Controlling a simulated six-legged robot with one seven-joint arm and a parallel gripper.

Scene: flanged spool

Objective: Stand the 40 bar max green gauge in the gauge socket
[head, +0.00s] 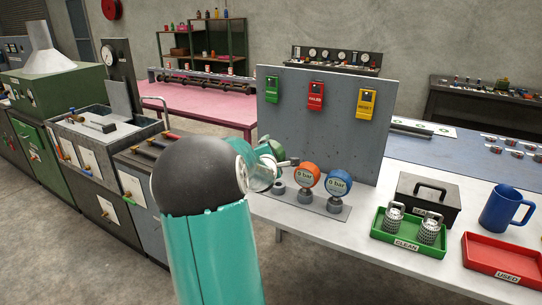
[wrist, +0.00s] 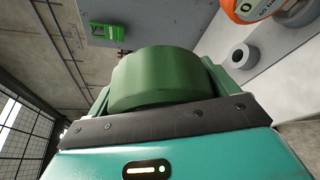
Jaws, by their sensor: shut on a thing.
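My gripper (head: 266,157) is shut on the green gauge (head: 277,147), above the left end of the gauge plate. In the wrist view the gauge's round green body (wrist: 155,80) fills the space between the jaws. Its dial face and max mark are not readable. A short grey stem seems to point sideways to the right in the head view, so the gauge looks tilted. The gauge socket (head: 279,187) is a small grey ring with a dark hole, empty in the wrist view (wrist: 240,55). The gauge is apart from it.
An orange gauge (head: 306,175) and a blue gauge (head: 339,184) stand right of the socket. A grey upright panel (head: 335,143) with green, red and yellow boxes rises behind. A green tray (head: 408,247), red tray (head: 505,258), dark box (head: 427,196) and blue mug (head: 507,208) stand further right.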

